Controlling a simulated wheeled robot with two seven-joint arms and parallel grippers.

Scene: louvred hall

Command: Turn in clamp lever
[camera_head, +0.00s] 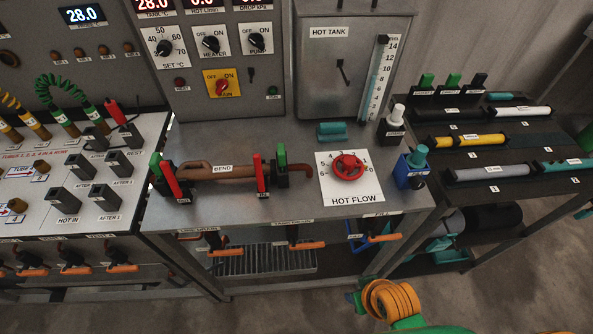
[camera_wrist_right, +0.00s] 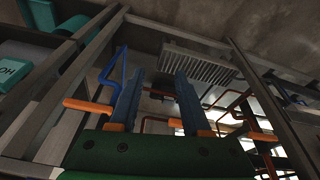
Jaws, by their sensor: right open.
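A brown bend pipe (camera_head: 220,171) labelled BEND lies on the steel bench between two clamps. A red lever stands tilted on the left clamp (camera_head: 170,181), beside a green part. Another red lever stands nearly upright at the right clamp (camera_head: 260,174), with a black and green part beside it. The small clamp labels are too small to read. My right gripper (camera_wrist_right: 160,78) shows in the right wrist view, blue fingers apart and nothing between them. It is low, away from the clamps, which that view does not show. My left gripper is in neither view.
A red HOT FLOW knob (camera_head: 348,167) is right of the clamps. Orange-handled valves (camera_head: 305,245) hang under the bench's front edge. A rack of tubes (camera_head: 490,140) stands at right. Orange-handled valves and frame bars surround my right gripper's view.

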